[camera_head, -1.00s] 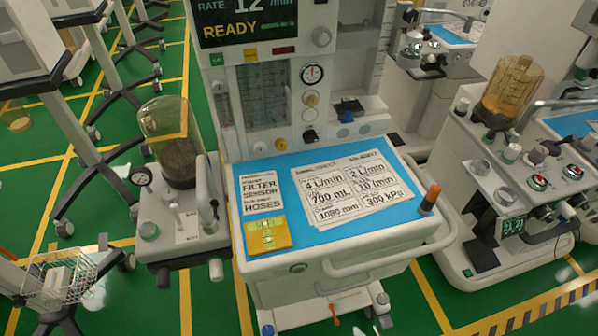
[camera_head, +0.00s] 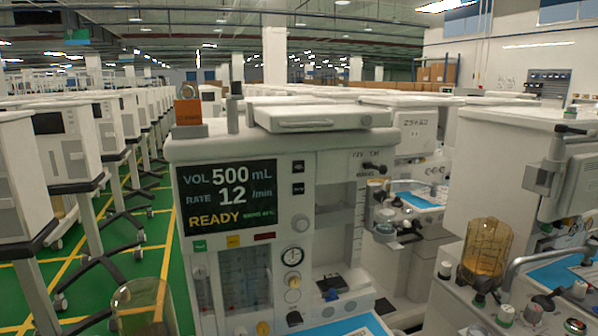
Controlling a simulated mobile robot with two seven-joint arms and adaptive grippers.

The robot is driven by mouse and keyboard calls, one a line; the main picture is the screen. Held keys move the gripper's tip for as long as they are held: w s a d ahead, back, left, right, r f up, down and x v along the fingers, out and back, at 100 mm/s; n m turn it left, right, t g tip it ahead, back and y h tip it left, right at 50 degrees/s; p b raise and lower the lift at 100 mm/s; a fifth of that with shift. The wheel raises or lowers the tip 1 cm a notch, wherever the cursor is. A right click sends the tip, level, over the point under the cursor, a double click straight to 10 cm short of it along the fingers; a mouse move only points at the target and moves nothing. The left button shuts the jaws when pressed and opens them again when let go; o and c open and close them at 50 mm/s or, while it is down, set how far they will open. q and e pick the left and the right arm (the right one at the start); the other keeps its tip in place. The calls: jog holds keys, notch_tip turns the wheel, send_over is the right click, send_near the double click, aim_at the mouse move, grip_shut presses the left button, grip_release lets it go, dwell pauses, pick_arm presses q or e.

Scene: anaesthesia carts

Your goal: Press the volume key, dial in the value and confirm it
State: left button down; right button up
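The anaesthesia cart's dark screen (camera_head: 227,194) faces me and reads VOL 500 mL, RATE 12 /min and READY, with small green text at lower right. Two small dark keys sit right of the screen, an upper key (camera_head: 298,166) and a lower key (camera_head: 298,188). Their labels are too small to read, so I cannot tell which is the volume key. A round pale dial knob (camera_head: 300,223) is below them. Green (camera_head: 200,245), yellow (camera_head: 233,241) and red (camera_head: 265,236) labels or keys line the screen's lower edge. Neither of my grippers is in view.
A pressure gauge (camera_head: 292,256) and flow tubes (camera_head: 245,283) are below the screen. The blue worktop (camera_head: 352,326) barely shows at the bottom. Another cart with an amber canister (camera_head: 486,250) stands at right. Rows of carts fill the left, with green floor between.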

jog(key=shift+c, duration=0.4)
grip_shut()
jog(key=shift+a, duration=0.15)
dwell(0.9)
